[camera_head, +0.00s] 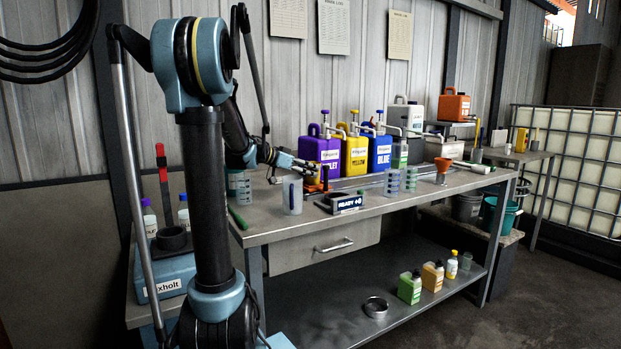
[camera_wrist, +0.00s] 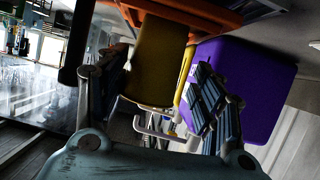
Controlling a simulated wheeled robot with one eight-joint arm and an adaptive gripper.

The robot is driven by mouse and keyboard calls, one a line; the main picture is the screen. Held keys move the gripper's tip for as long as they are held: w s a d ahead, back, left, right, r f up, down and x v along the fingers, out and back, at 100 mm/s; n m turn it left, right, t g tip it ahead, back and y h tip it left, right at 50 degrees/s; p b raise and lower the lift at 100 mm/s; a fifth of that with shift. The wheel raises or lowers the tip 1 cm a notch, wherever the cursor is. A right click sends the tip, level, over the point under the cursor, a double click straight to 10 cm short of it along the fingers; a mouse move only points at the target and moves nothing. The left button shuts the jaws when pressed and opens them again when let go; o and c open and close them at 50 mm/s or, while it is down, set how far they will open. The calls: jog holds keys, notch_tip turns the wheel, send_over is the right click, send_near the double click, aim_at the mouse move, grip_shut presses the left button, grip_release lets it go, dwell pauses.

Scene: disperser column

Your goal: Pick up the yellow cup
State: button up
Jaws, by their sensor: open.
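In the wrist view, the yellow cup (camera_wrist: 158,62) is a plain tapered yellow shape just ahead of my gripper (camera_wrist: 152,92). The fingers are spread on either side of it, and I cannot tell whether they touch it. In the head view, my gripper (camera_head: 296,164) is above the workbench, in front of the purple jug (camera_head: 320,150). There the cup is small and mostly hidden at the fingertips, so I cannot make it out clearly.
An orange frame (camera_wrist: 195,12) is close to the cup in the wrist view. The yellow jug (camera_head: 354,155) and blue jug (camera_head: 380,152) stand to the right. A clear beaker (camera_head: 292,196) and the READY sign (camera_head: 349,203) stand near the bench's front edge.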

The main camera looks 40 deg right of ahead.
jog(key=shift+s+x, duration=0.15)
jog(key=shift+x, duration=1.45)
jog(key=shift+s+x, duration=0.1)
jog(key=shift+x, duration=1.45)
jog(key=shift+r, duration=0.1)
jog(key=shift+c, duration=0.5)
jog(key=c, duration=0.9)
